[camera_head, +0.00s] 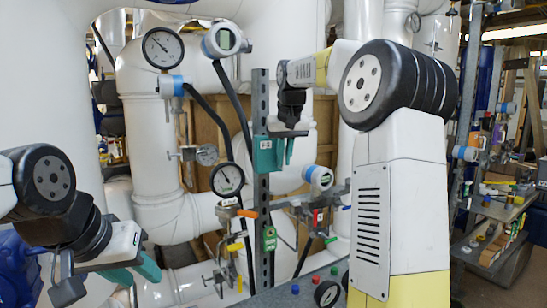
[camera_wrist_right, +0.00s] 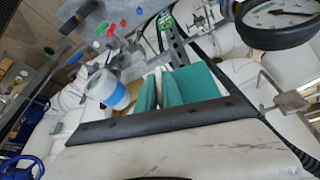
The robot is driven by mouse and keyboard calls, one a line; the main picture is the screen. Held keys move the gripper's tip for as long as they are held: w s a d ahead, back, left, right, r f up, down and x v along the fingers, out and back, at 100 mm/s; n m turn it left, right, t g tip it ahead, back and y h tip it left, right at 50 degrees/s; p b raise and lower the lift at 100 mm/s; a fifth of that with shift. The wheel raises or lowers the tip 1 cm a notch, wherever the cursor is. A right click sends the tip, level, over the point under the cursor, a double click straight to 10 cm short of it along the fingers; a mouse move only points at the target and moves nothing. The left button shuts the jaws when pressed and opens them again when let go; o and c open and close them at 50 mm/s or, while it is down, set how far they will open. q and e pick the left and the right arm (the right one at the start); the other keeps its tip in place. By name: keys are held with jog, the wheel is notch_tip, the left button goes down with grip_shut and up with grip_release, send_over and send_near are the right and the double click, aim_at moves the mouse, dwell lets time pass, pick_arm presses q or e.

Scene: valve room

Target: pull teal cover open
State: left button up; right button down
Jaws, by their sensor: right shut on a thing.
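The teal cover (camera_head: 267,158), with a white label on its upper part, is on the grey perforated post in the middle of the head view. My right gripper (camera_head: 287,148) comes down from the right and is shut at the cover's right side. In the right wrist view the teal fingers of my right gripper (camera_wrist_right: 172,90) and a wider teal surface, seemingly the cover (camera_wrist_right: 203,82), overlap, so the exact contact is hidden. My left gripper (camera_head: 134,274) hangs at the lower left, its teal fingers apart and empty, away from the cover.
The perforated post (camera_head: 262,205) carries a green box (camera_head: 269,238) lower down. Round gauges (camera_head: 163,48) and (camera_head: 228,179) and a blue-white transmitter (camera_head: 222,39) stand close by. Thick white pipes (camera_head: 150,130) fill the back. A grey bench (camera_head: 290,290) lies below.

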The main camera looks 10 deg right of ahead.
aim_at(260, 162)
jog(key=s+a+m+g+h, duration=0.1)
jog(key=s+a+m+h, duration=0.2)
jog(key=a+m, duration=0.6)
jog(key=shift+s+a, duration=0.5)
jog(key=shift+s, duration=0.7)
jog(key=shift+a, duration=0.1)
jog(key=c, duration=1.5)
grip_release()
jog(key=shift+w, duration=0.1)
